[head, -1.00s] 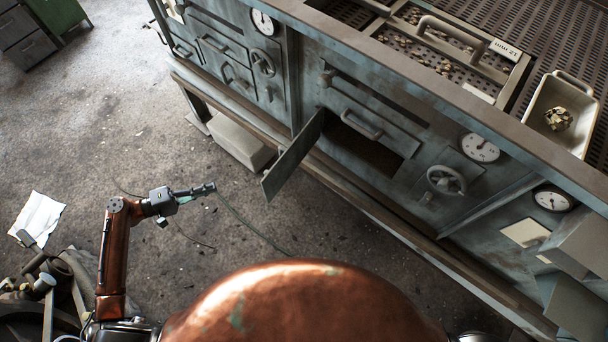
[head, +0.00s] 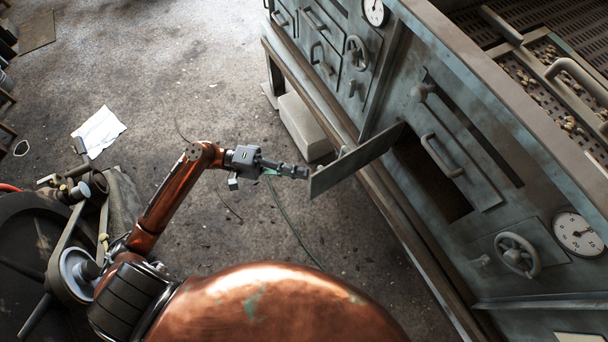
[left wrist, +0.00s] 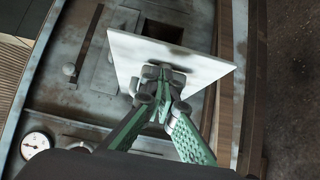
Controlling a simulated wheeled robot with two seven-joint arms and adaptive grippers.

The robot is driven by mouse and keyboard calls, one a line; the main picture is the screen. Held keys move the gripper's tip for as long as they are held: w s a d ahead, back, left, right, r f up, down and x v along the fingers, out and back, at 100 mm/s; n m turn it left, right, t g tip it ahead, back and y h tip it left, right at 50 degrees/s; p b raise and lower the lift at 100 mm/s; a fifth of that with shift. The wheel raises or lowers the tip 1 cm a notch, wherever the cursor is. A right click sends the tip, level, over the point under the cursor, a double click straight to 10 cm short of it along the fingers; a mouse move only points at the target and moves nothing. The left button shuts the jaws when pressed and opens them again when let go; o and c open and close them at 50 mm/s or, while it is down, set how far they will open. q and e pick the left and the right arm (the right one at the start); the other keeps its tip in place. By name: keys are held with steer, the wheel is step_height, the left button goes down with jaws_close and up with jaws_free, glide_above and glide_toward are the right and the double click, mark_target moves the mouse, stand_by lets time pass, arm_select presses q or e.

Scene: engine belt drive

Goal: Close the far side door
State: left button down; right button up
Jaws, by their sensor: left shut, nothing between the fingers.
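The far side door (head: 357,160) is a flat grey-green panel. It stands open, jutting out from the front of the big metal cabinet (head: 468,150) beside a dark opening (head: 425,175). My left gripper (head: 306,172) is shut and empty at the panel's outer end; whether it touches cannot be told. In the left wrist view, the closed fingertips (left wrist: 163,73) lie in front of the pale door face (left wrist: 205,68), overlapping its middle. Part of the door is hidden behind them there. My right gripper is out of view.
A handwheel (head: 517,255), gauges (head: 577,234) and bar handles (head: 441,156) stick out from the cabinet front. A pale block (head: 305,125) sits on the floor under its lower ledge. A wheel and belt assembly (head: 40,250) stands at the left. The floor between is mostly clear.

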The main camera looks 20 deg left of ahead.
arm_select(q)
steer(key=shift+s+d, duration=0.6)
steer(key=shift+d, duration=0.3)
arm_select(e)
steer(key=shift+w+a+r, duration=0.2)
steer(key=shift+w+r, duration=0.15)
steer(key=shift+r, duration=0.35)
arm_select(q)
steer(key=shift+s, duration=0.1)
